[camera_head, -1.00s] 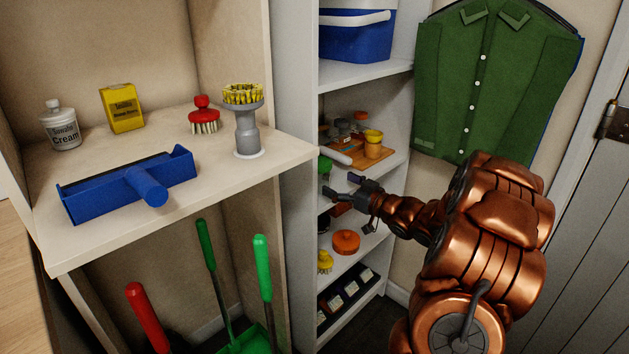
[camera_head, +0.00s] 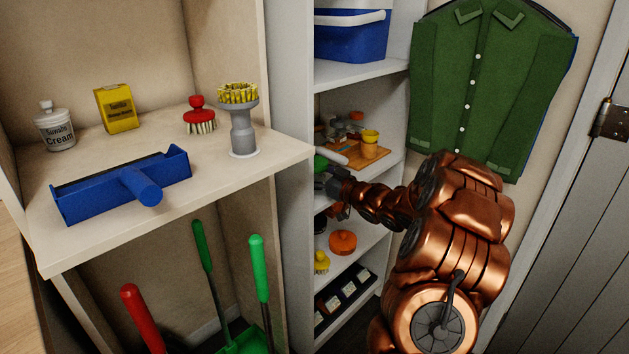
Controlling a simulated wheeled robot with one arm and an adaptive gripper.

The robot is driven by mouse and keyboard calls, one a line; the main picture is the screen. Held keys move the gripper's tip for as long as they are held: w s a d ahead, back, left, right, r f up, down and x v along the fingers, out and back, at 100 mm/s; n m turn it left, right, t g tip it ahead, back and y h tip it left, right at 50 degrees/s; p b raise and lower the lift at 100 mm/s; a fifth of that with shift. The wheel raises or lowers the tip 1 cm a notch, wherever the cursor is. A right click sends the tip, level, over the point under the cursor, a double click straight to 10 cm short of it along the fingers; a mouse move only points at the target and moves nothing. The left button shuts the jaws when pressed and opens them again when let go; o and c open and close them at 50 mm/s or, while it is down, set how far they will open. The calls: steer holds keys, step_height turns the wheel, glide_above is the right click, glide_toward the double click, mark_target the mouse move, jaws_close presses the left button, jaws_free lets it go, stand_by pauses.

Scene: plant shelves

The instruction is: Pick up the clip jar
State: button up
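I cannot single out the clip jar with certainty. Several small jars (camera_head: 338,131) stand together at the back left of a middle shelf in the white shelving, too small to tell apart. My gripper (camera_head: 322,182) reaches into the white shelving from the right, below and in front of these jars. Its fingertips are at the left upright, partly hidden by it, near a green thing (camera_head: 320,164). Whether the fingers are open or hold anything does not show clearly.
The white shelving's upright (camera_head: 291,200) is close left of my gripper. A yellow cup (camera_head: 369,138) stands on a wooden board (camera_head: 358,158) above my arm. An orange round thing (camera_head: 342,242) and a yellow one (camera_head: 320,262) are below. A green jacket (camera_head: 478,90) hangs right.

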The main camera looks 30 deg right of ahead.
steer(key=shift+c, duration=0.4)
steer(key=c, duration=1.3)
